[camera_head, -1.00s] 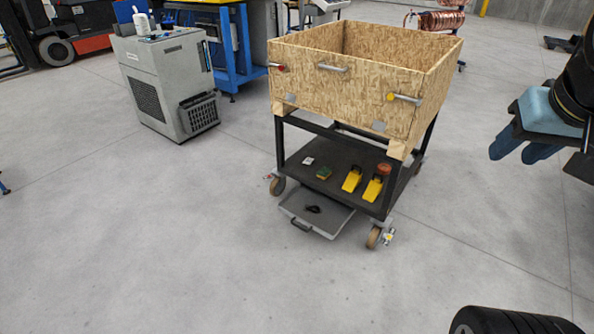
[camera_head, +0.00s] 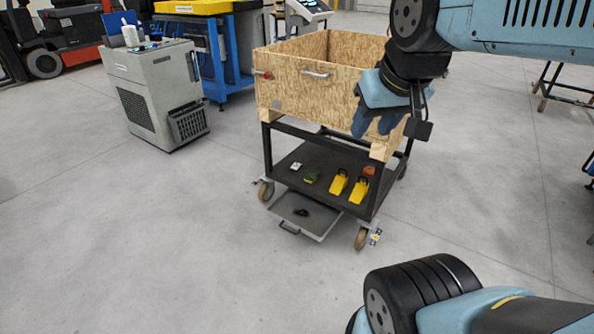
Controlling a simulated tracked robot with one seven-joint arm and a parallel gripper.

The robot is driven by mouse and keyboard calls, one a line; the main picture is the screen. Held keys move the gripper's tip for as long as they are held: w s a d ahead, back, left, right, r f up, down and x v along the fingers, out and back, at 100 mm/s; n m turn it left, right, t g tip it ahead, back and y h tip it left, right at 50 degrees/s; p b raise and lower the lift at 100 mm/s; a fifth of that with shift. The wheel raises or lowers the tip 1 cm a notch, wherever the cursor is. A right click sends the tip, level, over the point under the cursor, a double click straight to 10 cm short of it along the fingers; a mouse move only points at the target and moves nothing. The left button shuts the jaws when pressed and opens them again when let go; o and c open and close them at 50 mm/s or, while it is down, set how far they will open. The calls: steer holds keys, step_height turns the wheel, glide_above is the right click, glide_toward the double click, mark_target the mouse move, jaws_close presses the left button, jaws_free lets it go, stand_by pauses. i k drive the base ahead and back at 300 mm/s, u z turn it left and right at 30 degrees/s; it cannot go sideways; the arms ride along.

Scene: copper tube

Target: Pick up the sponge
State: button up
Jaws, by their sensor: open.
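A small green and yellow block, which looks like the sponge (camera_head: 311,177), lies on the dark lower shelf of a wheeled cart (camera_head: 300,151). It sits between a small white item and two yellow wedge-shaped things. My gripper (camera_head: 374,127) has blue fingers that point down. It appears in front of the right part of the cart's wooden box, above and to the right of the sponge in the picture. It is open and apart from the sponge. The gripper hides part of the box.
The wooden box (camera_head: 300,88) stands over the shelf on black legs. Two yellow wedges (camera_head: 338,184) and a reddish item (camera_head: 368,171) share the shelf. A grey tray (camera_head: 322,222) sits low beneath it. A grey machine (camera_head: 150,90) stands left. The floor in front is clear.

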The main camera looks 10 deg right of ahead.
mark_target(312, 176)
steer(key=i, duration=0.9)
steer(key=z, duration=0.05)
